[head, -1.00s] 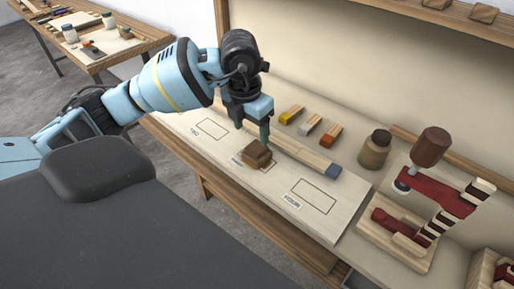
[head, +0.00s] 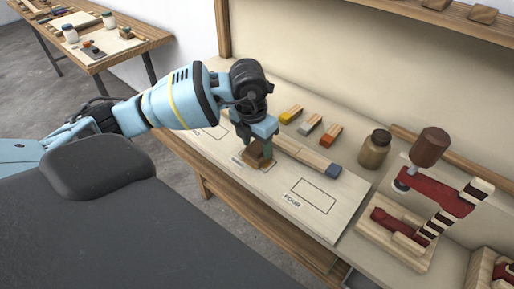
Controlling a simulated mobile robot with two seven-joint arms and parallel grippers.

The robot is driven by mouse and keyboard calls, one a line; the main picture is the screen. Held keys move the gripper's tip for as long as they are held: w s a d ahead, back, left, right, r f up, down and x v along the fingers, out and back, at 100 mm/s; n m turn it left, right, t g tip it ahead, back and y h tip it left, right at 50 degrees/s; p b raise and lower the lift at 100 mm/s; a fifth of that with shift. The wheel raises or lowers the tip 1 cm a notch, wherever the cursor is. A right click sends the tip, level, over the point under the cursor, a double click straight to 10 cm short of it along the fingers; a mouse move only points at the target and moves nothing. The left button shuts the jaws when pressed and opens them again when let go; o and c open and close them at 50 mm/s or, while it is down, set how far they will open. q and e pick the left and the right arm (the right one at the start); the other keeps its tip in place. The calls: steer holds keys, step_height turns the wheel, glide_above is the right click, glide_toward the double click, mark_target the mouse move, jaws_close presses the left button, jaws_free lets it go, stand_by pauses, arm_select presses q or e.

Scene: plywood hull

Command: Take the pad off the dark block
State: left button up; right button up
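The dark block (head: 262,165) is a brown wooden piece standing on a marked spot of the pale board, between two outlined rectangles. A smaller brown piece, which looks like the pad, sits on top of it and is mostly covered by my gripper. My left gripper (head: 257,148) points down over the block, with its fingers low around the top piece. I cannot tell whether the fingers press on it or stand a little apart from it. My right gripper is out of view.
A long wooden bar with a blue end (head: 305,156) lies just behind the block. Yellow, grey and orange-ended blocks (head: 310,127) lie farther back. A brown jar (head: 374,149) and a red clamp-like stand (head: 430,190) are to the right. The rectangle marked FOUR (head: 313,196) is empty.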

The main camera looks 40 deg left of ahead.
mark_target(258, 146)
arm_select(q)
steer(key=c, duration=0.7)
steer(key=shift+r, duration=0.15)
steer(key=shift+r, duration=0.25)
step_height(258, 146, up, 3)
steer(key=s+d, duration=0.3)
steer(key=d, duration=0.1)
steer(key=s+d, duration=0.3)
steer(key=d, duration=0.1)
steer(key=s+d+r, duration=0.1)
steer(key=s+d, duration=0.2)
steer(key=d, duration=0.2)
steer(key=shift+d+r+b, duration=0.1)
steer(key=shift+b, duration=0.2)
